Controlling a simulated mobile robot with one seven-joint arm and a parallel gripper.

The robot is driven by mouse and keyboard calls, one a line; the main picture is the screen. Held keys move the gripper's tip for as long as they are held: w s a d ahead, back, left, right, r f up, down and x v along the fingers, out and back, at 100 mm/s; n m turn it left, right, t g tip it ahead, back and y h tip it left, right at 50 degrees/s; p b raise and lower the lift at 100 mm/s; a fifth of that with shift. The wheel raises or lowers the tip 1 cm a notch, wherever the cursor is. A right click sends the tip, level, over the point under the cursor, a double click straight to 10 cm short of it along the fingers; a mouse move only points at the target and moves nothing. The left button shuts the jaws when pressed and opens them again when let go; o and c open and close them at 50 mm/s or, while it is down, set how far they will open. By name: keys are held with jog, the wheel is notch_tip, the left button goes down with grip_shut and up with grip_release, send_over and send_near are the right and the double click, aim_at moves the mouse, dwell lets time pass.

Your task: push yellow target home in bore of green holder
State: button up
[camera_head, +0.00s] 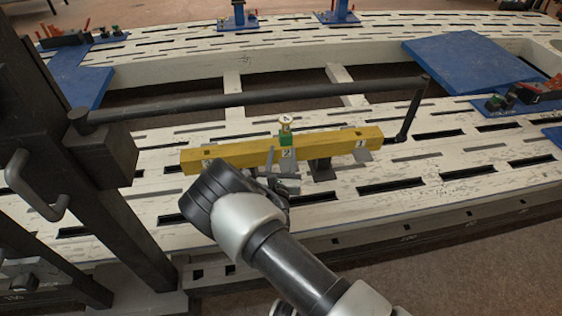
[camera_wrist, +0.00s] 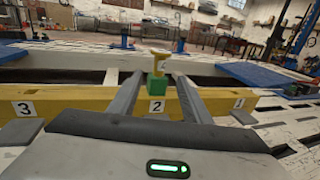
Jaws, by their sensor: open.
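The yellow target (camera_head: 286,120) has a wide pale-faced head and stands upright on the green holder (camera_head: 286,139). The wrist view shows the target (camera_wrist: 159,61) with its stem going down to the holder (camera_wrist: 158,86); how deep it sits in the bore is hidden. The holder sits on the yellow beam (camera_head: 225,155) at the mark 2. My gripper (camera_head: 281,163) is at the near side of the beam at that mark. In the wrist view my gripper (camera_wrist: 159,80) is open, its two fingers apart and framing the holder, with nothing held; contact cannot be told.
The beam also bears marks 3 and 1, with grey brackets by it. A dark bar (camera_head: 270,96) runs behind it from the dark upright frame (camera_head: 90,140) at left. Blue plates (camera_head: 465,58) lie farther back.

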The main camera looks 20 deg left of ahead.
jog(key=v, duration=0.5)
jog(key=shift+s+p, duration=0.1)
jog(key=shift+p, duration=0.3)
jog(key=shift+d, duration=0.1)
